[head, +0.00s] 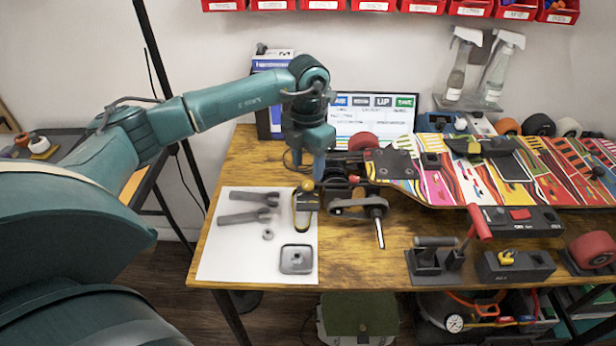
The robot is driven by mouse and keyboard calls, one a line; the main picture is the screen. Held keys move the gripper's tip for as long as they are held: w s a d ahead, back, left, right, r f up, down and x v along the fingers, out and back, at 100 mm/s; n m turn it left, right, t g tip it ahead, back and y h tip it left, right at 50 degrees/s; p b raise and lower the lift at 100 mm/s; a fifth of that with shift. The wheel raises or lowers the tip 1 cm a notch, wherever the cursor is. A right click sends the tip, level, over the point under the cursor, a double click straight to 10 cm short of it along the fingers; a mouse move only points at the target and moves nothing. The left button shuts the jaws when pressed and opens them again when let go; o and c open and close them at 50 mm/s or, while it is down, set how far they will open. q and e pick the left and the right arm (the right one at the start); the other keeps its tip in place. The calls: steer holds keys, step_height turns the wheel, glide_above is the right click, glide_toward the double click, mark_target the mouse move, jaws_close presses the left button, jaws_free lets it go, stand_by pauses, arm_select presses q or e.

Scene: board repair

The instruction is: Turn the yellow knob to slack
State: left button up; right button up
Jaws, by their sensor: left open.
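A yellow knob (507,257) sits on top of a low black box (536,268) near the front edge of the workbench, right of centre. Its exact turn and the small lettering are too small to read. My left gripper (318,178) is open and points down at the left end of the skateboard, beside the truck. It is far to the left of the knob box, and I see nothing held in it. A small yellow ball (308,185) shows just below and left of its fingers. My right gripper is out of view.
A white mat (230,262) holds wrenches and small parts. The colourful skateboard (440,185) spans the bench.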

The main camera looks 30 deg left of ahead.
mark_target(308, 184)
arm_select(q)
step_height(308, 184, down, 5)
steer(key=shift+f, duration=0.1)
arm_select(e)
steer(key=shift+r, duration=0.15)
arm_select(q)
steer(key=c, duration=1)
